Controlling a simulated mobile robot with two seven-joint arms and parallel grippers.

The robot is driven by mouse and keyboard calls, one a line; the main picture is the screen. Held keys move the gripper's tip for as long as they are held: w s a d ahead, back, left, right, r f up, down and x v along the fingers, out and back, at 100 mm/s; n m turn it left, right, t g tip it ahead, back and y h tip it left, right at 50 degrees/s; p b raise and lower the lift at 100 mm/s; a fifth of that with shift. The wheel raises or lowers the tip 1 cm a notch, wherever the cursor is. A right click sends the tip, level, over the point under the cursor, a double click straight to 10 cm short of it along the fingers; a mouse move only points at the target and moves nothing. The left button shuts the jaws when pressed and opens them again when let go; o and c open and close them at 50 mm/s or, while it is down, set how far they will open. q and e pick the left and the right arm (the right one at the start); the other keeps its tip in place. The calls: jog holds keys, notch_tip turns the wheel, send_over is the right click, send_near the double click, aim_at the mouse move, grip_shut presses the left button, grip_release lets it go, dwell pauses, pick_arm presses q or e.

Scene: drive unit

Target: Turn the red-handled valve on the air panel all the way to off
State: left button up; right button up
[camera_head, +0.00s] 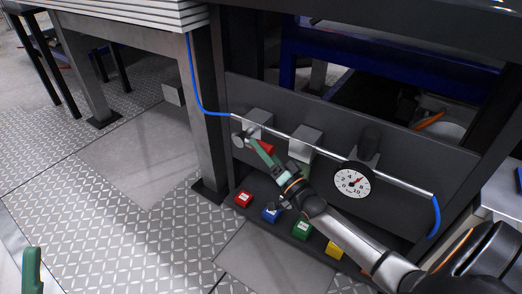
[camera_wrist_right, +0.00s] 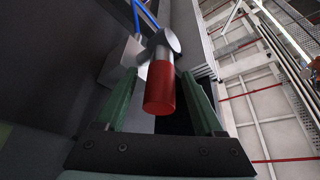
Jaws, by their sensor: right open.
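The valve's red handle (camera_head: 267,148) is at the left end of the dark air panel (camera_head: 395,150), beside a round grey hub (camera_head: 239,140). My right gripper (camera_head: 252,143) is at the handle, its green fingers partly covering it. In the right wrist view the red handle (camera_wrist_right: 160,88) points toward the palm, between the two open fingers of the right gripper (camera_wrist_right: 158,78). Gaps show on both sides of the handle. A green finger of my left gripper (camera_head: 32,270) shows at the lower left edge; the rest is out of frame.
A pipe with blue hose (camera_head: 207,111) crosses the panel past grey blocks (camera_head: 305,143). A round gauge (camera_head: 352,184) with a red needle sits right of my gripper. Red (camera_head: 243,199), blue (camera_head: 271,213), green (camera_head: 302,228) and yellow (camera_head: 335,249) blocks line the ledge below.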

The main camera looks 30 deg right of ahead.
jog(key=shift+w+r, duration=0.1)
jog(key=shift+w, duration=0.3)
grip_shut()
dwell(0.4)
dwell(0.9)
